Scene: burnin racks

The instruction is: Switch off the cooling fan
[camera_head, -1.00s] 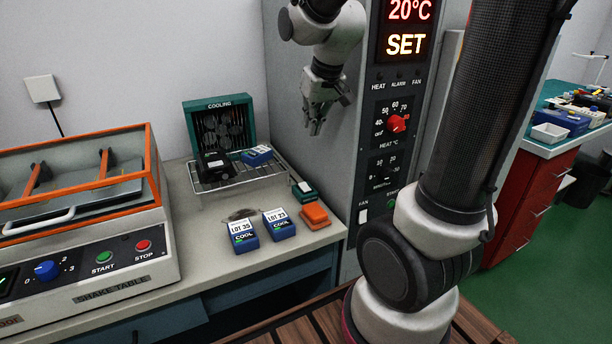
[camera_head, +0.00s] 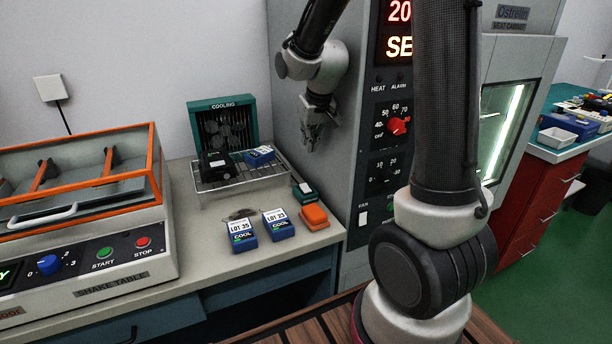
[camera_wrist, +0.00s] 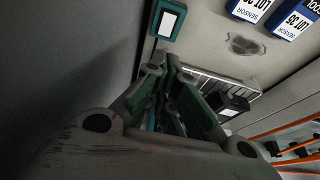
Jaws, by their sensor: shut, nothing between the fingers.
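The cooling fan (camera_head: 250,121), a green-framed unit marked COOLING with dark fans behind a grille, stands at the back of the bench against the wall. A small green box with a white rocker (camera_head: 303,190) sits on the bench to its front right. It also shows in the wrist view (camera_wrist: 168,22). My gripper (camera_head: 311,145) is shut and empty, pointing down above the bench beside the cabinet. In the wrist view its fingertips (camera_wrist: 172,62) appear below the green box and near the rack; I cannot tell the height between them. The rocker's position is too small to read.
A wire rack (camera_head: 243,179) before the fan holds a black block and a blue box. Blue boxes (camera_head: 278,224) and an orange block (camera_head: 314,217) lie near the front. The tall grey cabinet (camera_head: 345,150) bounds the right; the shake table (camera_head: 85,240) stands left.

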